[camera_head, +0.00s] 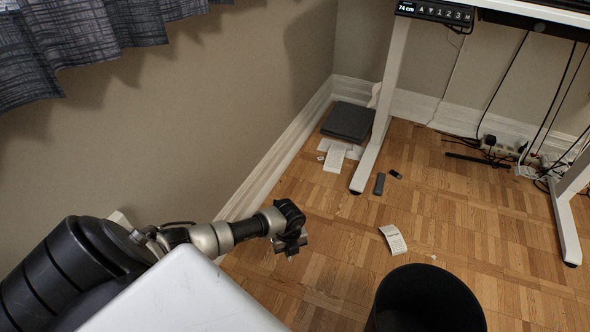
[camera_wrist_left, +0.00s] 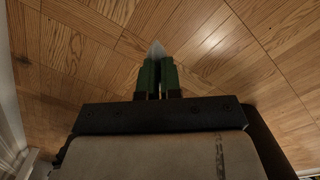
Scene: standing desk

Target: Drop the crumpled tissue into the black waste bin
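The black waste bin (camera_head: 425,300) stands on the floor at the bottom of the head view, its near part cut off by the frame. My left gripper (camera_head: 291,246) is low over the floor, left of the bin and apart from it. In the left wrist view its green fingers (camera_wrist_left: 158,72) are close together with a narrow gap. A small whitish piece, which looks like the crumpled tissue (camera_wrist_left: 157,50), shows between and just beyond the fingertips. It appears pinched there; a pale bit also shows under the gripper in the head view. My right gripper is out of view.
A paper slip (camera_head: 393,239) and a small white scrap (camera_head: 433,257) lie behind the bin. A dark flat box (camera_head: 348,122), papers (camera_head: 336,157) and small dark items (camera_head: 379,184) lie near the white desk leg (camera_head: 384,110). Cables (camera_head: 492,148) lie at the right wall.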

